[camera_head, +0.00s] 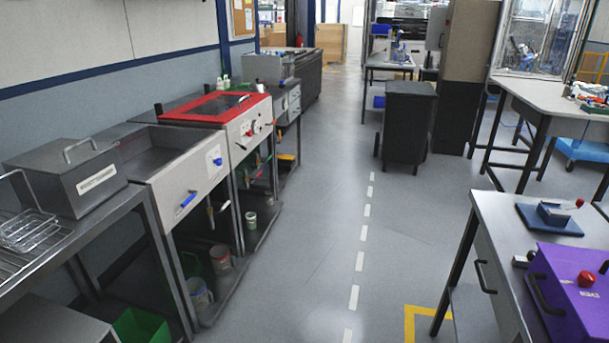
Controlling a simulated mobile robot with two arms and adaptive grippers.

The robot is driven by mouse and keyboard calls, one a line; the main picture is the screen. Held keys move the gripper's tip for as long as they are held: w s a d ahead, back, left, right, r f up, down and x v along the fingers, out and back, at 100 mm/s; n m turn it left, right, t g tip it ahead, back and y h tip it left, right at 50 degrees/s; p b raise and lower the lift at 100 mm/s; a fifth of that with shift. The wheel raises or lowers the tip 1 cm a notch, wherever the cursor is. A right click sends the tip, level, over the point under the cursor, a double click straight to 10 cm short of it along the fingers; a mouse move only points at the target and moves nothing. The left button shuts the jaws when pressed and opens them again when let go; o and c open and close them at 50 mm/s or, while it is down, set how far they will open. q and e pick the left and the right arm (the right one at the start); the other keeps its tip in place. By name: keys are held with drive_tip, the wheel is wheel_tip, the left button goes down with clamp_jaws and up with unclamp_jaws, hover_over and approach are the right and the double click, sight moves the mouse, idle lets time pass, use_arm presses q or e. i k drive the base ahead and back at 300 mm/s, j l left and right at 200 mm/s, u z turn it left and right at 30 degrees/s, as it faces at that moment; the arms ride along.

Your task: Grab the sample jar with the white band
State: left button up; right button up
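No jar can be made out for certain as the sample jar with the white band. A small pale greenish container (251,220) stands on the low shelf under the left-hand bench row. A whitish mug-like container with a reddish mark (220,258) and a grey one (198,295) stand on the same low level, nearer to me. Small white-topped bottles (223,83) stand at the back of the bench, behind the red-topped unit. Whether any of these has a white band is too small to tell. Neither of my grippers is in view.
The left row holds a lidded metal box (77,178), a sink unit (160,160) and a red-topped unit (215,106). A table with a purple box (575,285) is at the right. The aisle floor (310,240) is clear.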

sight(251, 223)
drive_tip(key=i, duration=2.6)
drive_tip(key=i+l+u, duration=0.1)
drive_tip(key=i, duration=1.2)
